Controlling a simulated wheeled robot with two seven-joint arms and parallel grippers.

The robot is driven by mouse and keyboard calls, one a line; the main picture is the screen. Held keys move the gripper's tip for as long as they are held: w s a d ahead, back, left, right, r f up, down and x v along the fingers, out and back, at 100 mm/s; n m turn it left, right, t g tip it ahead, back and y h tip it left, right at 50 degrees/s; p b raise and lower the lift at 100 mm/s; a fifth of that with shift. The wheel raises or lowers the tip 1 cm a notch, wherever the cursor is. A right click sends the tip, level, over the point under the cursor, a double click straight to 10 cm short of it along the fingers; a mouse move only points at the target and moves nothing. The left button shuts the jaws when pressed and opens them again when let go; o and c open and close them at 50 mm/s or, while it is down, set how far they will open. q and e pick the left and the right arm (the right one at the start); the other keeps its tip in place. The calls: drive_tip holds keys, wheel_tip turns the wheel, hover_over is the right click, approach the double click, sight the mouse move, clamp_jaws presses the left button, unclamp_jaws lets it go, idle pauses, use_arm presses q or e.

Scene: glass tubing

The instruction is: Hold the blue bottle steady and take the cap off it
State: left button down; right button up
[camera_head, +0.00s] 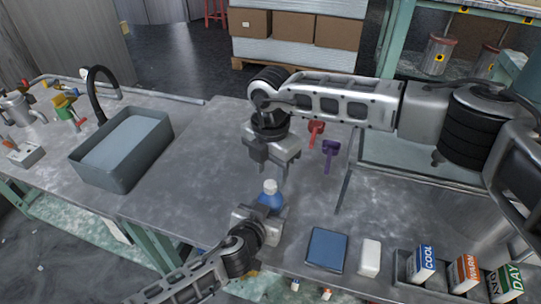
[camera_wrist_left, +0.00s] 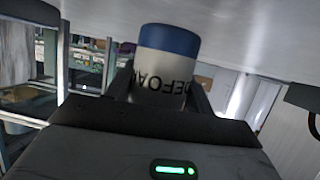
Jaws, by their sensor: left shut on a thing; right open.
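The blue bottle (camera_head: 270,201) stands upright near the front middle of the bench, with a white cap (camera_head: 269,186) on its top. My left gripper (camera_head: 260,216) is shut on the bottle from the front. In the left wrist view the bottle (camera_wrist_left: 167,68) sits between the fingers, showing a blue band and a pale label with partly hidden dark lettering. The cap cannot be made out there. My right gripper (camera_head: 273,168) is open, pointing down just above the cap; whether its fingertips touch the cap cannot be told.
A grey basin (camera_head: 125,175) with a black tap is at the left. Red (camera_head: 316,130) and purple (camera_head: 330,152) tools lie behind, right of the right gripper. A blue pad (camera_head: 327,249), a white block (camera_head: 369,257) and labelled boxes (camera_head: 424,262) line the front right.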

sight(271, 184)
drive_tip(key=shift+f, duration=1.65)
clamp_jaws()
